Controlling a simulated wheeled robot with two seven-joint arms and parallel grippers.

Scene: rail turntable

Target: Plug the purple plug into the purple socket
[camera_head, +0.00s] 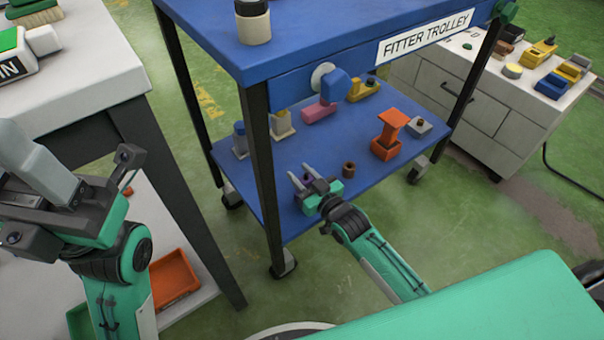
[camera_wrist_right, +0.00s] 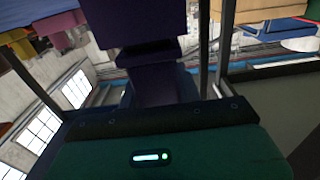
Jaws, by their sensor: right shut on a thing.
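My right gripper (camera_head: 303,178) is over the front left part of the trolley's lower shelf (camera_head: 268,192). It is shut on the purple plug. In the right wrist view the plug (camera_wrist_right: 150,22) is a dark purple block with a narrower part below it, filling the top middle. In the head view the gripper mostly hides it. I cannot make out the purple socket for certain in either view. My left gripper (camera_head: 62,185) is at the left edge, beside the white bench; its jaw opening is unclear.
On the lower shelf stand a pink block (camera_head: 319,111), an orange piece (camera_head: 390,135), a small brown cylinder (camera_head: 348,170) and several others. The trolley's blue top (camera_head: 340,30) and its near leg (camera_head: 262,170) rise close to my right gripper. A red tray (camera_head: 172,278) lies lower left.

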